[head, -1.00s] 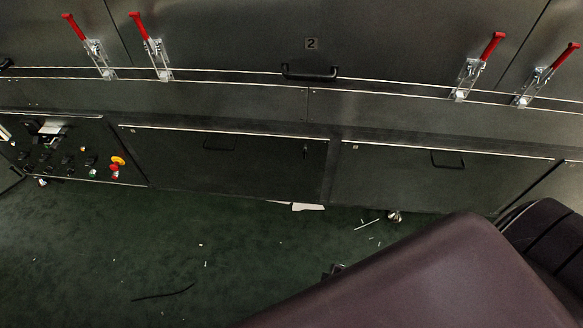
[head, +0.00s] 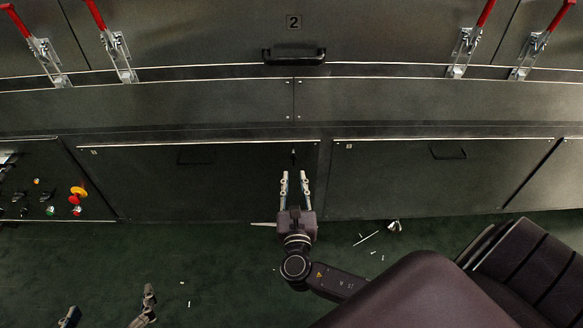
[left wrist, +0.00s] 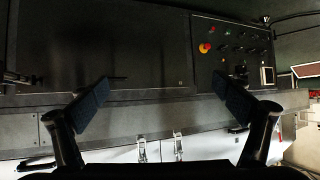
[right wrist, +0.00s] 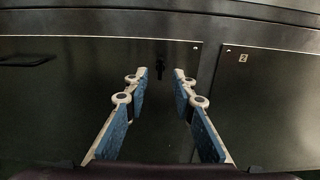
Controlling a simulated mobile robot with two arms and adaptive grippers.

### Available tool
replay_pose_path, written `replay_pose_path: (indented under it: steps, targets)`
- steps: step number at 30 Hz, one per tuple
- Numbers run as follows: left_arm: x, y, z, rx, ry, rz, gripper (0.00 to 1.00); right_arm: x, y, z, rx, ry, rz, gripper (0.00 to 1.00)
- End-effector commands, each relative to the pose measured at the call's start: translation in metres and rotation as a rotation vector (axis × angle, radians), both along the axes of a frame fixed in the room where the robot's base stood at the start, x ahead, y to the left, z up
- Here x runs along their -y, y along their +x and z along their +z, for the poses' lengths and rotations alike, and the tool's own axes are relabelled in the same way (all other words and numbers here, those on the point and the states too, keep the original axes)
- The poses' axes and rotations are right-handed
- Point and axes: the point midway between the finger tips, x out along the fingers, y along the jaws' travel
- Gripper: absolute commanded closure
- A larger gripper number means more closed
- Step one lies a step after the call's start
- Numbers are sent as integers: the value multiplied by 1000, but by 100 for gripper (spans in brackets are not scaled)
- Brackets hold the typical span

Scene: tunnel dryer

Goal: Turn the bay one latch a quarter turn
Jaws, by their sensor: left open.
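The bay one latch (head: 294,153) is a small dark piece near the upper right corner of the left lower panel (head: 150,185). In the right wrist view the latch (right wrist: 160,70) shows upright, just beyond the fingertips and between them. My right gripper (head: 295,176) is open and empty, its two fingers pointing at the latch from below in the head view; contact does not show. My left gripper (head: 108,308) is open at the bottom left over the floor; its spread, empty fingers also show in the left wrist view (left wrist: 168,95).
A right lower panel (head: 440,185) marked 2 stands beside it. A control panel (head: 40,190) with a red and yellow button is at left. Red-handled clamps (head: 115,50) and a black handle (head: 294,56) are above. Small scraps (head: 368,238) lie on the green floor.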

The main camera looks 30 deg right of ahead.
Motion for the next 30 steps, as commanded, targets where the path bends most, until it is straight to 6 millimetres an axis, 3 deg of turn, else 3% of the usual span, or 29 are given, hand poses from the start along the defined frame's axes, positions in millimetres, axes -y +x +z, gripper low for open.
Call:
replay_pose_path:
  steps: [9,16,28,30]
  targets:
    - [13,27,44,226,-53,-16,6,24,37,-1,0,1,-3,76]
    - [20,37,74,360,-87,-24,6,35,56,-2,-2,4,-2,76]
    - [22,39,85,402,-97,-27,6,39,61,-1,-3,5,-3,76]
    - [21,39,85,402,-97,-27,6,39,61,-1,-3,5,-3,82]
